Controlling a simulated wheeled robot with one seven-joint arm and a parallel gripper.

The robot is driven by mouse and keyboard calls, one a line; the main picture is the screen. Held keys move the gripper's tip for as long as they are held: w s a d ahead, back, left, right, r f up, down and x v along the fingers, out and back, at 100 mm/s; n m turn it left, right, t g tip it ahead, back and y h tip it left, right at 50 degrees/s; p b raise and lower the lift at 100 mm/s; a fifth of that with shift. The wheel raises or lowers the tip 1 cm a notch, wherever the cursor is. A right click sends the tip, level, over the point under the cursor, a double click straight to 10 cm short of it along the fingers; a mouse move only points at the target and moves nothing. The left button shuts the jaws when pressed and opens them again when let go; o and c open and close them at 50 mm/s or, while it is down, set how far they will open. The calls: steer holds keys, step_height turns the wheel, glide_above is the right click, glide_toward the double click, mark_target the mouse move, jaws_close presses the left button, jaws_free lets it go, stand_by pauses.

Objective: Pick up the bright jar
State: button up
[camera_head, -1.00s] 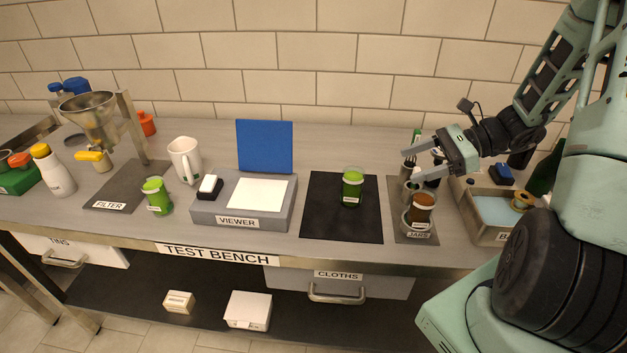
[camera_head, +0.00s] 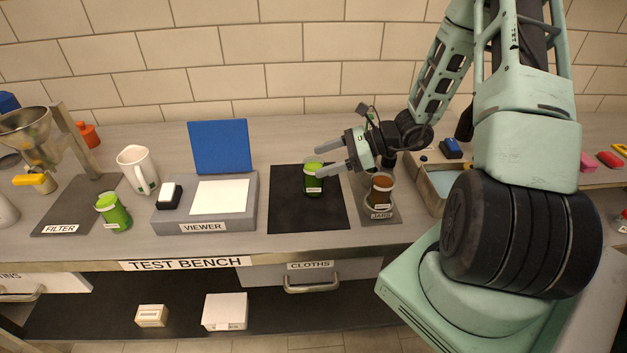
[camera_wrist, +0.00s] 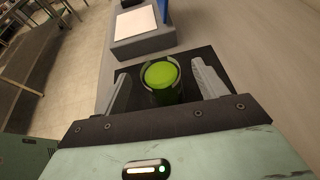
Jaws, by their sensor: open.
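A bright green jar (camera_head: 314,180) stands upright on the black mat (camera_head: 290,215). In the wrist view the jar (camera_wrist: 162,82) shows its bright green top between my two fingers. My gripper (camera_head: 322,160) is open and comes in from the right, with its fingertips at the jar's upper part. I cannot tell whether the fingers touch it. A brown jar (camera_head: 381,190) stands on the grey jars mat (camera_head: 385,214).
The grey viewer (camera_head: 210,218) with its blue upright panel (camera_head: 219,147) is left of the black mat. A white mug (camera_head: 138,168) stands beside it. An open box (camera_head: 428,196) is at the right. The front of the black mat is clear.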

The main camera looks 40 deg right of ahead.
mark_target(303, 168)
steer(key=shift+p+x, duration=0.7)
steer(key=shift+x, duration=1.95)
steer(key=shift+s+f, duration=0.1)
steer(key=shift+f, duration=0.05)
steer(key=c, duration=1.2)
steer(key=shift+c, duration=0.2)
